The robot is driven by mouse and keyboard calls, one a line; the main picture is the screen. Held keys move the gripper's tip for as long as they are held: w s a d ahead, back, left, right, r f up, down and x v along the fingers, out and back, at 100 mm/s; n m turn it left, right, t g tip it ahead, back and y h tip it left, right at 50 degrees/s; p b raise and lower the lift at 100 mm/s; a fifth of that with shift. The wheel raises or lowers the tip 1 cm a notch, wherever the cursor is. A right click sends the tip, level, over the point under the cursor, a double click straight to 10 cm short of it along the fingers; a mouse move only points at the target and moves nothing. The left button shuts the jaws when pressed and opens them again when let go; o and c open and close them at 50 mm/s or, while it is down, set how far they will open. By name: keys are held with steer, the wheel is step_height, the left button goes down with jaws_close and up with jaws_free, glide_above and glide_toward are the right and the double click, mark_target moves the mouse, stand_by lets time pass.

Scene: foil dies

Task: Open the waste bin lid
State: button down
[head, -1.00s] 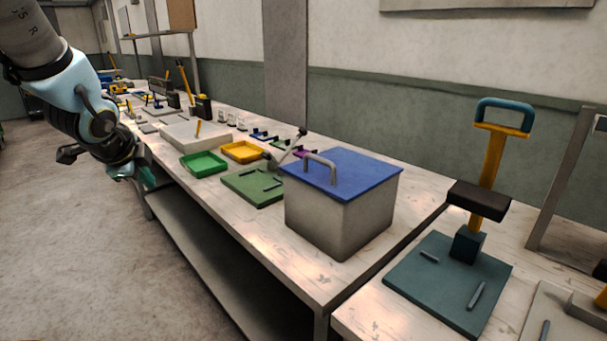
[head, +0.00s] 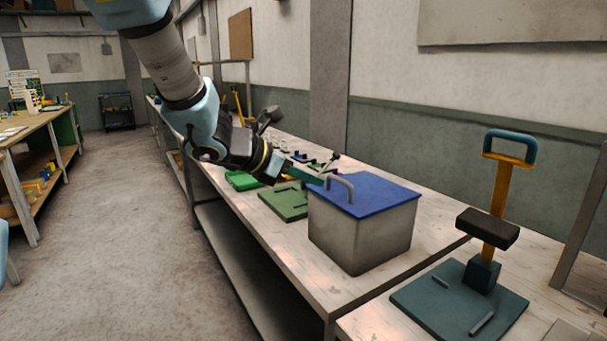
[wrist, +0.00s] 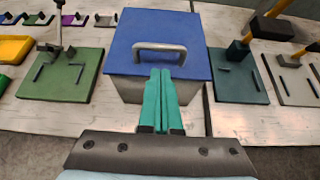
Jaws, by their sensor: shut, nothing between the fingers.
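The waste bin (head: 362,240) is a grey box standing on the workbench, with a flat blue lid (head: 385,192) lying closed on top. A grey arched handle (head: 342,184) rises from the lid's near left edge. In the wrist view the lid (wrist: 158,28) is at the top centre and its handle (wrist: 160,47) runs across its near edge. My gripper (wrist: 162,72) has teal fingers pressed together, with nothing between them. The fingertips point at the handle and appear just short of it; whether they touch cannot be told. In the head view my gripper (head: 308,175) is just left of the handle.
A green board with a lever (wrist: 62,75) is left of the bin. A teal board with an upright tool (head: 460,297) is on the right. A green tray (head: 241,181) lies beyond, partly behind my arm. The aisle floor (head: 150,190) is clear.

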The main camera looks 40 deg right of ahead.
mark_target(329, 200)
steer(key=p+x, duration=0.1)
steer(key=x, duration=0.5)
stand_by(0.3)
